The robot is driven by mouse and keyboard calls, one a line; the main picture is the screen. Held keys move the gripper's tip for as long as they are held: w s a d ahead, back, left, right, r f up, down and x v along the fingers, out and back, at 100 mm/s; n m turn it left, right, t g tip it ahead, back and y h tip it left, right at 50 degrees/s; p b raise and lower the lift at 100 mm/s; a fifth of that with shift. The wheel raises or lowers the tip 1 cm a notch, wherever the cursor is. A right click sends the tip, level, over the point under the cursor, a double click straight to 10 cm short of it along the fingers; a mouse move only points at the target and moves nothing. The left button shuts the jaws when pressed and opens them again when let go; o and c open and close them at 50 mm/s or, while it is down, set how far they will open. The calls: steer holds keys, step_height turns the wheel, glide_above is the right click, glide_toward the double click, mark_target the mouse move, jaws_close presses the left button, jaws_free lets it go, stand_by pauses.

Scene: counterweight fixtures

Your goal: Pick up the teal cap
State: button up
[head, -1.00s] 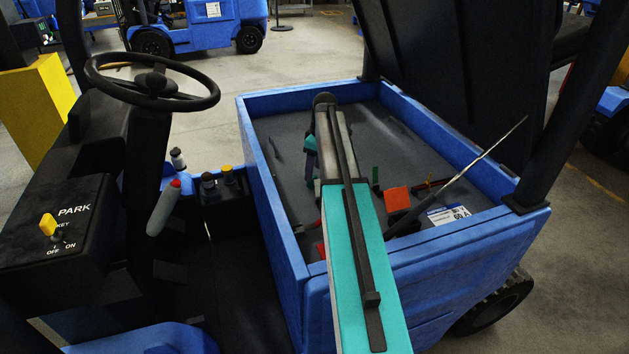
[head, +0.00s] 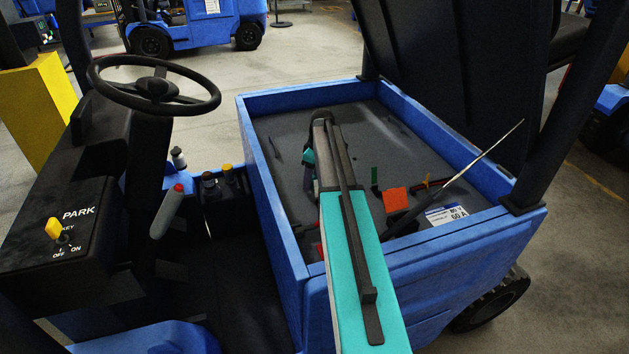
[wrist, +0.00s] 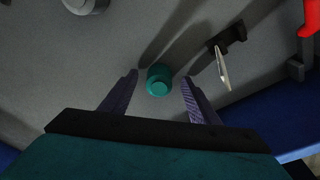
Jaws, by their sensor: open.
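The teal cap (wrist: 158,80) shows in the wrist view as a small round piece on the grey floor of the blue compartment. My gripper (wrist: 159,79) is open, with one purple-grey finger on each side of the cap in the picture. Gaps show between the cap and both fingers, and I cannot tell the height of the fingertips over the floor. In the head view my arm reaches over the compartment's front wall, and I cannot make out the cap there.
The blue compartment (head: 262,190) has raised walls. An orange-red block (head: 396,199), a green upright strip (head: 375,175) and a thin rod (head: 484,152) stand right of my arm. The wrist view shows a dark bracket (wrist: 228,38) and a grey round part (wrist: 86,5) near the cap.

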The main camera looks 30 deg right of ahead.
steer(key=shift+c, duration=0.3)
steer(key=c, duration=0.8)
steer(key=shift+o, duration=0.2)
steer(key=shift+r, duration=0.2)
step_height(320, 180, up, 8)
steer(key=b, duration=0.2)
steer(key=shift+r+b, duration=0.1)
steer(key=shift+b, duration=0.2)
steer(key=shift+r, duration=0.75)
steer(key=shift+r+p, duration=0.3)
steer(key=shift+r, duration=0.25)
